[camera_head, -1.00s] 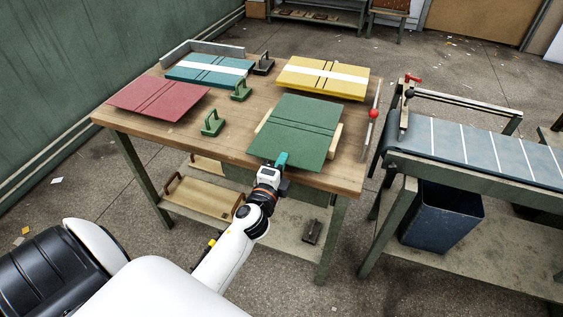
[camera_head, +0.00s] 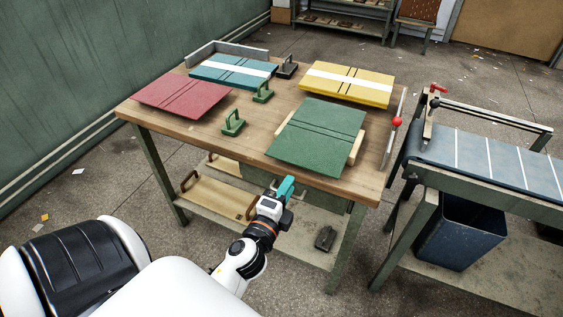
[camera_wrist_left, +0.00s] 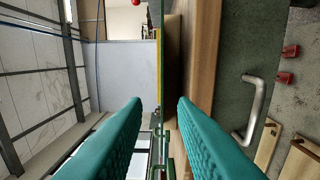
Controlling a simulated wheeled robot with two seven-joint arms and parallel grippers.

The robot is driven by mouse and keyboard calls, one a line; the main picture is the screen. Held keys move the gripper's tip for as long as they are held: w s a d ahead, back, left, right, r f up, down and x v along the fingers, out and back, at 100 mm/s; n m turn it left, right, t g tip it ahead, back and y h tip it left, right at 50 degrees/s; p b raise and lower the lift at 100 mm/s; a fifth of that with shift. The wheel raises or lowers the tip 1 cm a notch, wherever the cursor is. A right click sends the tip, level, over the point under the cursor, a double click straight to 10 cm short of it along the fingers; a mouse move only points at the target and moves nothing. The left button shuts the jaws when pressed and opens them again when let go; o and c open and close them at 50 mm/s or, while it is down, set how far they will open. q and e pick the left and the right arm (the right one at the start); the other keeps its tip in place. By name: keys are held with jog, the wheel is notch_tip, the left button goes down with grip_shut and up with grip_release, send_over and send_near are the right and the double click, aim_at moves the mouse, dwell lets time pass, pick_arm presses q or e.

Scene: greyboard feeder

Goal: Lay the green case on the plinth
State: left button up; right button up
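The green case (camera_head: 322,135) lies flat on the pale wooden plinth (camera_head: 355,146) at the right front of the workbench. Only the ends of the plinth show beside the case; the rest is hidden under it. My left gripper (camera_head: 289,182) is just off the bench's front edge, apart from the case. In the left wrist view, its two teal fingers (camera_wrist_left: 160,105) are spread with nothing held between them. The case shows there edge-on as a thin green line (camera_wrist_left: 162,50) ahead. My right gripper is not in view.
On the workbench (camera_head: 205,138) lie a red case (camera_head: 184,95), a teal-and-white case (camera_head: 232,70) and a yellow-and-white case (camera_head: 346,83). Two green handled blocks (camera_head: 233,122) and a black one (camera_head: 287,66) stand between them. A conveyor (camera_head: 490,160) stands at right.

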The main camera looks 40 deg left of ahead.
pick_arm(q)
jog(key=shift+v, duration=1.6)
jog(key=s+d+f+n+g+h, duration=0.1)
jog(key=s+d+f+n+g, duration=0.15)
jog(key=f, duration=0.95)
jog(key=s+d+f+n+g+h, duration=0.2)
jog(key=s+f+g, duration=0.2)
jog(key=f, duration=0.9)
jog(key=s+d+f+n+g+h, duration=0.1)
jog(key=s+d+f+n+g, duration=0.15)
jog(key=f, duration=0.95)
jog(key=s+f+n+g, duration=0.2)
jog(key=s+f, duration=0.3)
jog(key=s, duration=0.3)
jog(key=s+a+f+n+g, duration=0.1)
jog(key=s+f+n+g, duration=0.15)
jog(key=s+f, duration=0.4)
jog(key=s+f+n+g, duration=0.1)
jog(key=s+f+g, duration=0.25)
jog(key=s, duration=0.55)
jog(key=shift+t, duration=0.3)
notch_tip(320, 180, up, 5)
jog(key=p, duration=0.5)
jog(key=shift+s+a+r, duration=0.1)
jog(key=shift+a+r, duration=0.05)
jog(key=shift+r, duration=0.05)
